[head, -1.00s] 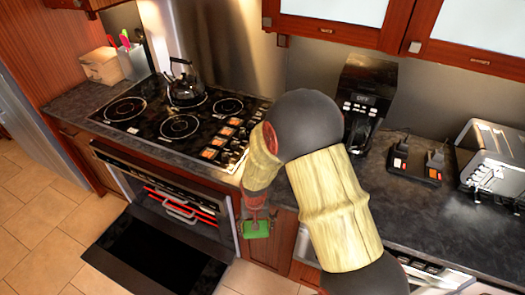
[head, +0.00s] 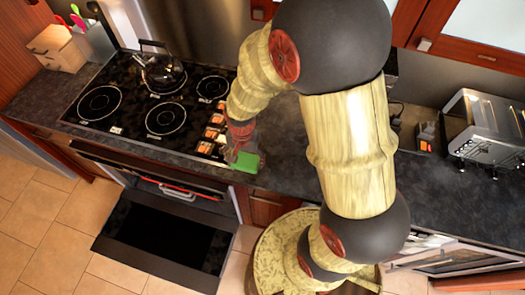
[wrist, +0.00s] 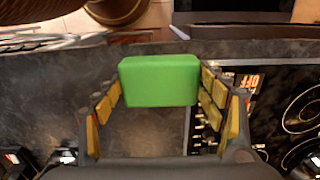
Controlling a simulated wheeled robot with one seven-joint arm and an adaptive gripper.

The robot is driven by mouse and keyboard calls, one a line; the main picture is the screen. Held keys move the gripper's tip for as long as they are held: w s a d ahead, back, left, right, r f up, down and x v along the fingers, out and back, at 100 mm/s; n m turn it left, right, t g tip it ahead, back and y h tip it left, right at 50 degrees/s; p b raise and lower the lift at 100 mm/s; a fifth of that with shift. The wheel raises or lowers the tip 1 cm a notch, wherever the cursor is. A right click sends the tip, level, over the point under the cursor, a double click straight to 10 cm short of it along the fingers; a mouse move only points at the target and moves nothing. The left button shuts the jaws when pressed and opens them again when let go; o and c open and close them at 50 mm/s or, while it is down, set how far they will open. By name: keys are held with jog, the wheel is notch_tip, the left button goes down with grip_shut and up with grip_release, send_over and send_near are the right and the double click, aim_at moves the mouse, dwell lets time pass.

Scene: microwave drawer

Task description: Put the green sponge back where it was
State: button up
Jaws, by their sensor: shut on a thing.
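The green sponge (head: 247,163) is a plain green block held by my gripper (head: 238,150). In the head view it appears over the front edge of the dark countertop (head: 287,163), just right of the cooktop controls. In the wrist view the sponge (wrist: 158,80) sits between the two padded fingers of my gripper (wrist: 160,95), with countertop behind it. Whether the sponge touches the counter I cannot tell.
The black cooktop (head: 135,105) carries a kettle (head: 163,72). Below it, the oven door (head: 165,243) hangs open. A toaster (head: 485,125) stands on the right counter. A box (head: 60,45) is at the back left.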

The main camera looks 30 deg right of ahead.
jog(key=w+d+f, duration=0.2)
jog(key=d+f, duration=0.1)
jog(key=d, duration=0.3)
send_over(265, 155)
jog(key=s+a, duration=0.1)
jog(key=s, duration=0.1)
jog(key=f, duration=0.5)
jog(key=shift+a+f, duration=0.1)
jog(key=shift+a, duration=0.1)
jog(key=shift+w+d+f, duration=0.1)
jog(key=shift+d+f, duration=0.1)
jog(key=shift+f, duration=1.5)
jog(key=shift+f, duration=0.2)
jog(key=o, duration=1.1)
jog(key=shift+r, duration=0.1)
